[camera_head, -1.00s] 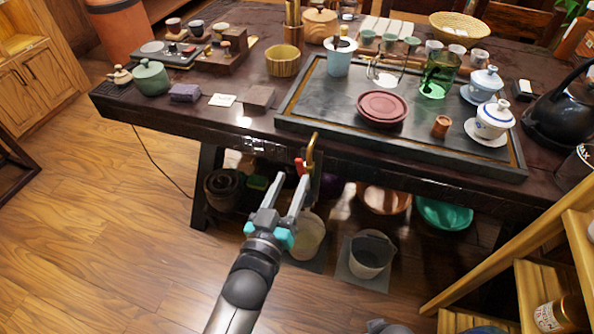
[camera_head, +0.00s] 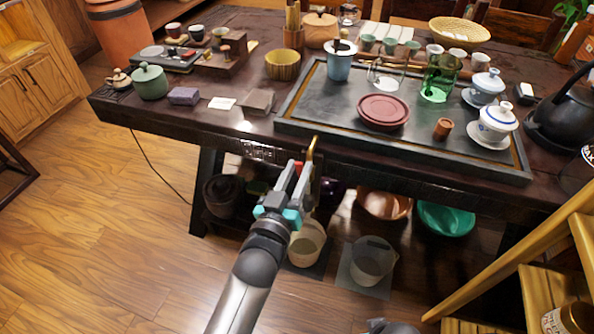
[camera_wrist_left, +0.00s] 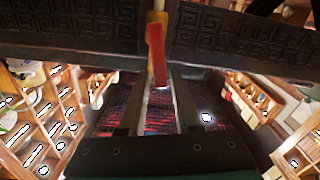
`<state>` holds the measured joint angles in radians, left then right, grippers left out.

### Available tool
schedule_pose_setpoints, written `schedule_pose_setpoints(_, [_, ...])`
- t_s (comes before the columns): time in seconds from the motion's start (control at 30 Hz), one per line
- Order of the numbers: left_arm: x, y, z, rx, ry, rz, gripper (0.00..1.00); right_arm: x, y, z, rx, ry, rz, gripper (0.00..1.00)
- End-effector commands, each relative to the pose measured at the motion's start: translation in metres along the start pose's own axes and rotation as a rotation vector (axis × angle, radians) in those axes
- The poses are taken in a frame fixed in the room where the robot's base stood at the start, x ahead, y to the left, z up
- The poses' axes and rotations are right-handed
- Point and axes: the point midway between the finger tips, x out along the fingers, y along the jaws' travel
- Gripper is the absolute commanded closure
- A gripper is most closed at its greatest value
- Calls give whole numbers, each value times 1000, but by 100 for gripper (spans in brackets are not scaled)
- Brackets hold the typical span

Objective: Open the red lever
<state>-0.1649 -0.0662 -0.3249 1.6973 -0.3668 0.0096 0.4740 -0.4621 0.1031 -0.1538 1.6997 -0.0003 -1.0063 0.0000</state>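The red lever (camera_head: 298,166) is small and sits at the front edge of the dark tea table, beside a curved brass-coloured spout (camera_head: 312,149). In the left wrist view the red lever (camera_wrist_left: 157,54) hangs down from a yellowish stem, in front of the carved table edge. My left gripper (camera_head: 296,172) is open, with its two fingers spread at the lever. In the left wrist view the lever's lower end lies in line with the gap between the fingers (camera_wrist_left: 159,92). Contact cannot be told. My right gripper is not in view.
The table's carved front edge (camera_head: 420,182) runs just beyond the gripper. Below stand a pale bucket (camera_head: 306,243), a clear bin (camera_head: 372,262), a copper bowl (camera_head: 384,203) and a green bowl (camera_head: 446,218). The floor at left is free.

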Motion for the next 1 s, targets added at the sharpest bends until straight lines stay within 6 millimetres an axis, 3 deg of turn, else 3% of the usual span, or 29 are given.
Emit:
schedule_pose_setpoints(0.03, [0,0,0,0,0,0,75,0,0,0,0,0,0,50])
schedule_pose_setpoints(0.27, [0,0,0,0,0,0,100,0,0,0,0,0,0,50])
schedule_pose_setpoints(0.77, [0,2,0,23,0,-1,100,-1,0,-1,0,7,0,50])
schedule_pose_setpoints(1.0, [0,8,-1,147,-1,-2,100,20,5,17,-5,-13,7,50])
